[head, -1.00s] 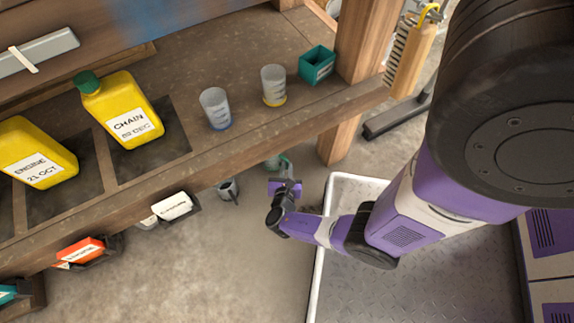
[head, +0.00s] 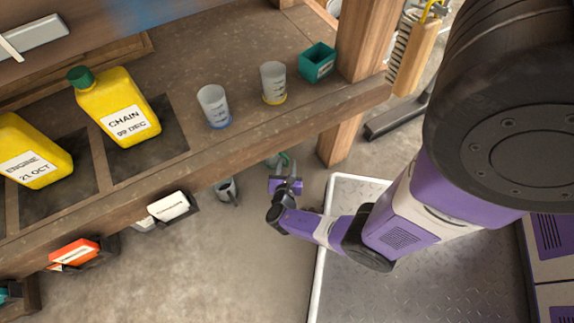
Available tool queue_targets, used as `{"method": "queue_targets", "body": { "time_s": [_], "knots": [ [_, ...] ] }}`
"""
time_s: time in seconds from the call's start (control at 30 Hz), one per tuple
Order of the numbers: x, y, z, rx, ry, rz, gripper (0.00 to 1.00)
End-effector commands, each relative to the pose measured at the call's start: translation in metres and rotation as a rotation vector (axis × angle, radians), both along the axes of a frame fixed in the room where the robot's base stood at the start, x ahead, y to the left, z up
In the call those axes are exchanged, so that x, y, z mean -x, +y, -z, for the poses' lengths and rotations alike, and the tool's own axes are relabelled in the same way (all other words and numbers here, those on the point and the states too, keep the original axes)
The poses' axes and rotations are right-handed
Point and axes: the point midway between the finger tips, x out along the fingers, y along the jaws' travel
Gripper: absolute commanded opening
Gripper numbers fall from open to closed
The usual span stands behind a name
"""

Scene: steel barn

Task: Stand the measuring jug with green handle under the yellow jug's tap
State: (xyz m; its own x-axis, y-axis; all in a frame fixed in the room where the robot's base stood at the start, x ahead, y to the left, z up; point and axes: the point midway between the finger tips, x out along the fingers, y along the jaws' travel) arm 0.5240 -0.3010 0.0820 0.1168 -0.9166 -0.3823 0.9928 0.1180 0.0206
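A small jug with a green handle (head: 286,160) shows just past the bench's front edge, partly hidden by the edge and my gripper. My gripper (head: 285,184) is beside it, at the end of my purple arm. The fingers are too small to tell whether they are open, or whether they hold the jug. Two yellow jugs with white labels lie in bays on the bench: one with a green cap marked CHAIN (head: 118,107), and one marked ENGINE (head: 33,150) at the left. No tap is clearly visible on either.
Two clear beakers, one blue-based (head: 214,106) and one yellow-based (head: 273,83), stand on the bench beside a teal box (head: 317,62). A grey jug (head: 226,188), a white-labelled item (head: 168,206) and an orange one (head: 74,253) show below the front edge. A wooden post (head: 362,40) rises at the right.

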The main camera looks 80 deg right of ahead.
Motion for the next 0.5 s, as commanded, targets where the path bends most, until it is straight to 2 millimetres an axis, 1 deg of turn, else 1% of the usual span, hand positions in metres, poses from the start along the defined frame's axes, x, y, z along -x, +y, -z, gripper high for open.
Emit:
{"method": "queue_targets", "body": {
  "time_s": [0.17, 0.5],
  "knots": [
    [0.002, 0.018, -0.011, -0.001, 0.002, -0.005, 0.34],
    [0.009, 0.08, -0.037, -0.001, 0.001, -0.006, 0.34]
  ]
}}
